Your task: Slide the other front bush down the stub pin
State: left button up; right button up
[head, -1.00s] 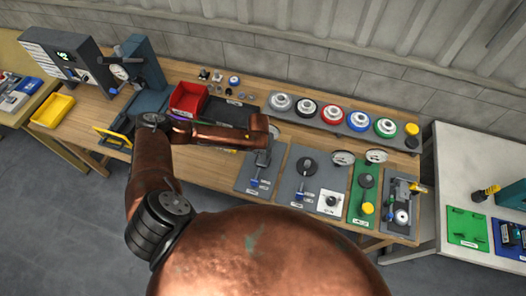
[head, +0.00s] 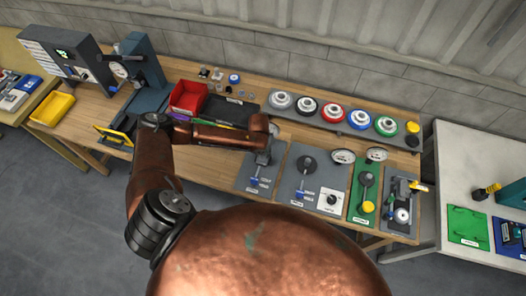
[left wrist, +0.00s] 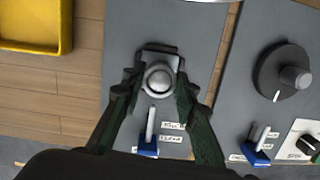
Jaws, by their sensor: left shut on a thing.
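My left gripper (left wrist: 158,82) is shut on a round, silver-grey bush (left wrist: 159,78) in the left wrist view, with one finger on each side of it. It is over the grey board (left wrist: 125,50) that carries a small blue-based lever (left wrist: 149,143). In the head view the left gripper (head: 263,157) points down at the leftmost grey board (head: 245,180). The stub pin is not visible; the bush and fingers cover that spot, so I cannot tell how far down the bush sits. My right gripper is not in view.
A second grey board with a black knob (left wrist: 283,72) stands to the right. A yellow bin (left wrist: 64,30) lies at the upper left of the wrist view. In the head view a red bin (head: 188,97) and a rack (head: 333,118) of coloured wheels stand behind.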

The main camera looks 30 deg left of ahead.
pick_arm(q)
jog(key=o, duration=1.2)
jog(key=shift+o, duration=0.5)
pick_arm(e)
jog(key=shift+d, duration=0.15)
pick_arm(q)
notch_tip(320, 180, up, 12)
jog(key=s, duration=0.1)
jog(key=shift+s, duration=0.4)
jog(key=shift+d, duration=0.1)
